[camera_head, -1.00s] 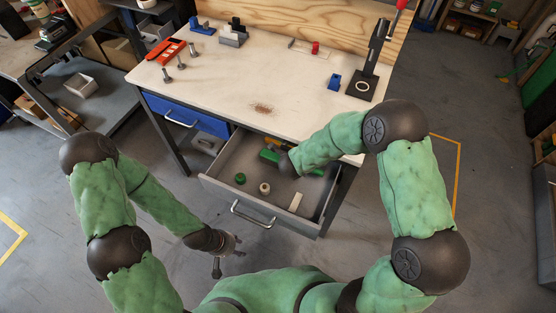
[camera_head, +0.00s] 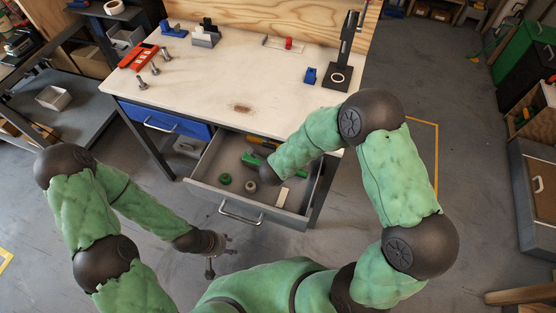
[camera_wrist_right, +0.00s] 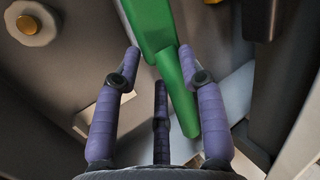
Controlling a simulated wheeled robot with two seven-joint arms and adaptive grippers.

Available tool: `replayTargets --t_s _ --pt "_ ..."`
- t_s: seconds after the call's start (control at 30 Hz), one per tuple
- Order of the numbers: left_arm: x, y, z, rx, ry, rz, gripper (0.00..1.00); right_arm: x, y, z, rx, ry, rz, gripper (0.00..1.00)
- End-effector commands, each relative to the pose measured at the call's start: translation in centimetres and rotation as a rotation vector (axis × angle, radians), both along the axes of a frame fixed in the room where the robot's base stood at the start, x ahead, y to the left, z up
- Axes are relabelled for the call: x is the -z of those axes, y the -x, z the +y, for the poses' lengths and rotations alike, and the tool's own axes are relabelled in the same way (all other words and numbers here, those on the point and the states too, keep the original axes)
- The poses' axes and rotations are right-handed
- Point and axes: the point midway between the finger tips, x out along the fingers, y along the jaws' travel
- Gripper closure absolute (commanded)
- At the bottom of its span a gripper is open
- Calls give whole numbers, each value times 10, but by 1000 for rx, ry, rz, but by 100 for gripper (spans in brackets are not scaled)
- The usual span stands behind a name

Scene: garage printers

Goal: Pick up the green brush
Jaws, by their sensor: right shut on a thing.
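The green brush (camera_wrist_right: 182,95) shows large in the right wrist view, its handle pointing down between my right gripper's fingers. In the head view, part of the green brush (camera_head: 249,159) shows in the open drawer (camera_head: 206,190), partly hidden by my right wrist. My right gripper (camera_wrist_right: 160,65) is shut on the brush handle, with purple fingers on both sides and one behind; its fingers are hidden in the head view. My left gripper (camera_head: 226,254) hangs empty with spread fingers, in front of the drawer and to its left.
The drawer also holds a green roll (camera_head: 225,179), a tan roll (camera_head: 251,186) and a pale block (camera_head: 282,197). The workbench top (camera_head: 215,80) above carries a red tool tray (camera_head: 138,56), bolts and a black stand (camera_head: 342,75). The blue drawer (camera_head: 165,120) is closed.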

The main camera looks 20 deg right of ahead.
Motion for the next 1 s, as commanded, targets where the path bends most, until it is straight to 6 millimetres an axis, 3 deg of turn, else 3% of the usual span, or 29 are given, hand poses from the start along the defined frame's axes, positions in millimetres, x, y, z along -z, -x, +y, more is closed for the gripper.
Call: replayTargets --t_s 0.2,0.7,1.0 --pt "-8 0 0 0 0 0 60 -2 41 15 -3 1 -1 97" --pt "-66 0 0 0 0 0 60 -114 39 15 1 -1 -5 98" --pt "-77 0 0 0 0 0 60 -138 40 14 2 0 -2 98"
